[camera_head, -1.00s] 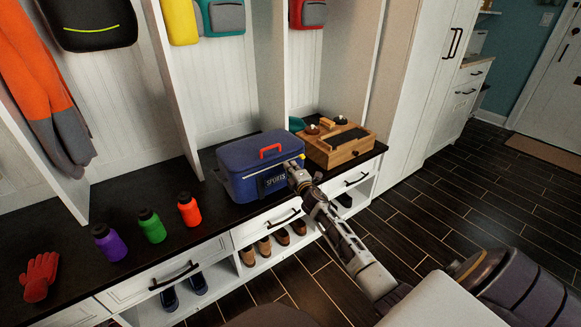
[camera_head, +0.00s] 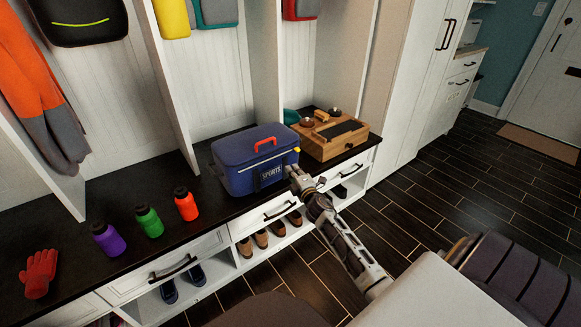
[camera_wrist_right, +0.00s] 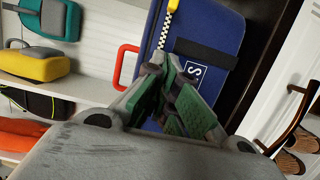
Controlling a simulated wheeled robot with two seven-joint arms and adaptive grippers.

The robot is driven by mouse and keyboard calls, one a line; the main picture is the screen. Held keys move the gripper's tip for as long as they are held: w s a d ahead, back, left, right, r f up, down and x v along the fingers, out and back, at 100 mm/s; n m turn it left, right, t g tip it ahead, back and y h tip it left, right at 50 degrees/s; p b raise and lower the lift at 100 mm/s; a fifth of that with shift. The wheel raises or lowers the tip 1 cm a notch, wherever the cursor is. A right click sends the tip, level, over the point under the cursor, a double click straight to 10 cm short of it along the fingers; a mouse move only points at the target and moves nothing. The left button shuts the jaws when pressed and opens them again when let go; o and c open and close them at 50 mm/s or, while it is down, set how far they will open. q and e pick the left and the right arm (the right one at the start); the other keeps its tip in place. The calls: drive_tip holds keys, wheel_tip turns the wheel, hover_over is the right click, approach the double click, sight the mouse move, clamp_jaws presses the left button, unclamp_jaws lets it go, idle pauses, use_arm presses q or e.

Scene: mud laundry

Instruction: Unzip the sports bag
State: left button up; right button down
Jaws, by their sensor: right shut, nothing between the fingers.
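The blue sports bag (camera_head: 236,178) stands upright on the dark bench top, with a red handle (camera_head: 265,143) on its lid and a "SPORTS" label on its front. A yellow zipper pull (camera_head: 296,150) sits at the bag's right front corner. In the right wrist view, the pull (camera_wrist_right: 173,5) is at the top edge, at the end of a light zipper strip (camera_wrist_right: 164,32). My right gripper (camera_head: 291,172) is shut and empty at the bag's front right corner, below the pull and apart from it. Its green-padded fingers (camera_wrist_right: 163,72) partly cover the bag. My left gripper is out of view.
A wooden box (camera_head: 327,148) stands close to the bag's right. Purple (camera_head: 108,239), green (camera_head: 149,222) and orange (camera_head: 186,204) bottles and a red glove (camera_head: 38,273) lie to the left. White drawers and a shoe shelf are below the bench.

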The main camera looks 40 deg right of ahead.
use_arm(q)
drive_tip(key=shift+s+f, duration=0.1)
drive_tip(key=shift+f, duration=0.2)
use_arm(e)
drive_tip(key=shift+v, duration=0.85)
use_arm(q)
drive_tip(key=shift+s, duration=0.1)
